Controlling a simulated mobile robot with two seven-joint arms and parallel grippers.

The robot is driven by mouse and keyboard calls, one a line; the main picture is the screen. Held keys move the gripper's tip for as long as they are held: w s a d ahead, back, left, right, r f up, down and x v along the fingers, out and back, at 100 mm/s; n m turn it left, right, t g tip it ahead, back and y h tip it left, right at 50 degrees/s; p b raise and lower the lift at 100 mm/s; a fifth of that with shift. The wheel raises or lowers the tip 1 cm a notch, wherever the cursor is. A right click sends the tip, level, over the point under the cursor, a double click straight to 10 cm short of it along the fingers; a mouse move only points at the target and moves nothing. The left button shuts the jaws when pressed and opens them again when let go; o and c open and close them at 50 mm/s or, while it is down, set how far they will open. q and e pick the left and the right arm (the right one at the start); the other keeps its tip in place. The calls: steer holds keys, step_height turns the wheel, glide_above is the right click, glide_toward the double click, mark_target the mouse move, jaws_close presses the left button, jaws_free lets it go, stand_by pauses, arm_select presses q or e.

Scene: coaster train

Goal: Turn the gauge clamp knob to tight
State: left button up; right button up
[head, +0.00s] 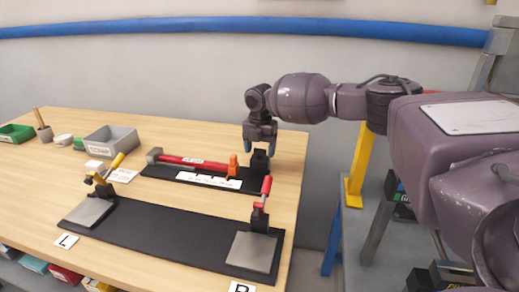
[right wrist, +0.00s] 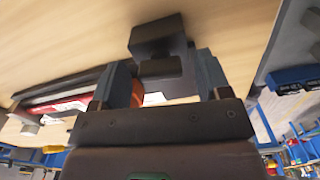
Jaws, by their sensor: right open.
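A red bar gauge (head: 195,161) lies along a black base board (head: 160,171) towards the back of the table. An orange clamp piece (head: 233,165) sits near its right end; a part of it shows in the right wrist view (right wrist: 137,95). A black block (head: 259,163) stands at the board's right end. I cannot clearly make out the clamp knob or its setting. My right gripper (head: 261,146) is open and points down just over the black block. In the right wrist view the black block (right wrist: 157,35) shows between and beyond the two fingers. My left gripper is out of view.
A grey bin (head: 112,140) and a green tray (head: 16,134) stand at the back left. A blue pipe (head: 200,26) runs along the wall.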

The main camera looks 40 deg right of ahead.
steer(key=c, duration=0.9)
